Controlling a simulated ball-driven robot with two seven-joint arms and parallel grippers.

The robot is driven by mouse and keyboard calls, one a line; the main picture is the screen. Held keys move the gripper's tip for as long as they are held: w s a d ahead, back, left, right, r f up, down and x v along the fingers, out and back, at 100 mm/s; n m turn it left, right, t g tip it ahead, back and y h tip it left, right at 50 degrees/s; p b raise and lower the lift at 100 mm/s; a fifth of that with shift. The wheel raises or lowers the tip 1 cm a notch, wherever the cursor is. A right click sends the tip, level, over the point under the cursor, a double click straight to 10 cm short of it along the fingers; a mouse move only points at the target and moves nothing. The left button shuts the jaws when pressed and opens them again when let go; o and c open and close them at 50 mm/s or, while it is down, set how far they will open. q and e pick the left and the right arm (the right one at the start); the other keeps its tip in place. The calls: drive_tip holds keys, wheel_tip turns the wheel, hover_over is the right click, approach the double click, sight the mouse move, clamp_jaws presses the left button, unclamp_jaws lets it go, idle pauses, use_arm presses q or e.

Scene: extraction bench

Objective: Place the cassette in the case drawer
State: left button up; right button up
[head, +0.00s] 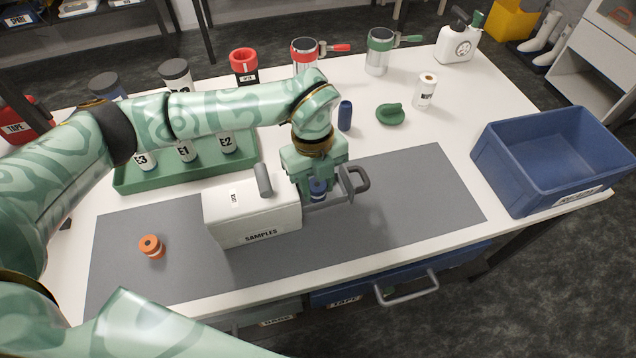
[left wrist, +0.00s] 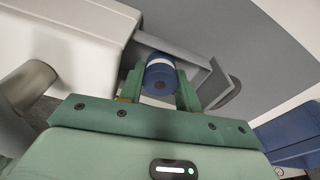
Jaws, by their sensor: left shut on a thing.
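The white case (head: 252,212) labelled SAMPLES stands on the grey mat. Its grey drawer (head: 347,192) is pulled out of the right side, with a looped handle at the outer end. My left gripper (head: 318,186) points down over the drawer, shut on the dark blue cassette (head: 317,188), a short cylinder. The left wrist view shows the blue cassette (left wrist: 161,75) with a pale band between the fingers. It is at the drawer (left wrist: 203,77), between its walls in that view. Whether it touches the drawer floor is hidden. My right gripper is out of view.
An orange spool (head: 151,246) sits on the mat's left. A green rack (head: 185,172) of bottles stands behind the case. A dark blue cylinder (head: 345,115) and a green object (head: 390,114) stand behind the mat. A blue bin (head: 503,172) is at right. The mat's right is clear.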

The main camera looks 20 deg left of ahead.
sight(314, 179)
use_arm(q)
drive_tip(key=shift+r, duration=0.15)
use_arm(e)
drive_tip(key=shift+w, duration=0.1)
use_arm(q)
drive_tip(key=o, duration=0.7)
drive_tip(key=shift+c, duration=0.2)
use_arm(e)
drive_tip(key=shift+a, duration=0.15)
use_arm(q)
wheel_tip(314, 179, up, 12)
drive_tip(key=w+a+p, duration=0.1)
drive_tip(key=p, duration=0.2)
drive_tip(key=shift+p, duration=0.3)
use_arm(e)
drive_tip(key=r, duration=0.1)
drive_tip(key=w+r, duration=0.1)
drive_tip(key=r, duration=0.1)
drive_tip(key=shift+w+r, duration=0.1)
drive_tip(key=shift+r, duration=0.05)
